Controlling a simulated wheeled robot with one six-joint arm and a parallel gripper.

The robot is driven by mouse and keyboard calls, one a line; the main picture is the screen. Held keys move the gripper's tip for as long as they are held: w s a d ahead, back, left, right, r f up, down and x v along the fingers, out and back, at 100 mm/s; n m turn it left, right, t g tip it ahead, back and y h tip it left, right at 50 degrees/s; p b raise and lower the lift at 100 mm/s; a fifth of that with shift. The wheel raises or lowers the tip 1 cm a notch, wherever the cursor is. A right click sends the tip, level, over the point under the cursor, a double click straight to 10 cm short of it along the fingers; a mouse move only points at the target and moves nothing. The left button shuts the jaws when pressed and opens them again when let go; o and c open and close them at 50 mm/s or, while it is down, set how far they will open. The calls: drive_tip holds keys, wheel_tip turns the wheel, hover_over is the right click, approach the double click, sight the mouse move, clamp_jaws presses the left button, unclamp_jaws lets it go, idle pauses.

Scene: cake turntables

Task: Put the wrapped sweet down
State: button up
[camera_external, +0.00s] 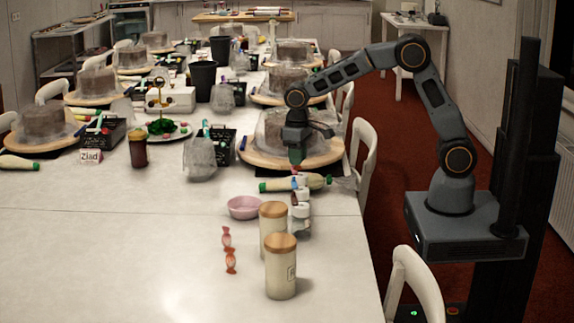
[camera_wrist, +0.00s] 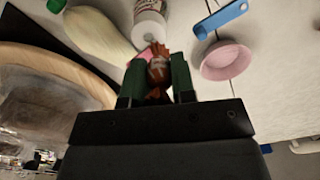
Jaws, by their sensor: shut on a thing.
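My gripper (camera_external: 296,163) hangs pointing down over the table, beside the near edge of a wooden cake turntable. In the wrist view, my gripper (camera_wrist: 158,80) is shut on a brown-orange wrapped sweet (camera_wrist: 158,67), held between its two green fingers. In the outside view the held sweet is mostly too small to make out. Two other wrapped sweets, one reddish (camera_external: 227,238) and one orange (camera_external: 231,261), lie on the white table left of the jars.
A pink bowl (camera_external: 244,207) stands close by and shows in the wrist view (camera_wrist: 228,60). The table's front left is clear.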

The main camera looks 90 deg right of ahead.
drive_tip(key=shift+w+d+r+m, duration=0.55)
drive_tip(key=shift+w+r+m, duration=0.2)
drive_tip(key=shift+m, duration=0.25)
drive_tip(key=shift+r+m, duration=0.1)
drive_tip(key=shift+m, duration=0.4)
drive_tip(key=w+f, duration=0.2)
drive_tip(key=w, duration=0.2)
drive_tip(key=w+d+f+p, duration=0.1)
drive_tip(key=w+f, duration=0.2)
drive_tip(key=w, duration=0.1)
drive_tip(key=w+f+p, duration=0.1)
drive_tip(key=w+f, duration=0.2)
drive_tip(key=w, duration=0.1)
drive_tip(key=shift+w+d+f, duration=0.15)
drive_tip(key=shift+d+f, duration=0.05)
drive_tip(key=shift+d, duration=0.15)
drive_tip(key=shift+w+d+f, duration=0.1)
drive_tip(key=shift+w+f, duration=0.55)
drive_tip(key=shift+f, duration=0.3)
drive_tip(key=shift+f+p, duration=0.35)
drive_tip(key=shift+f, duration=1)
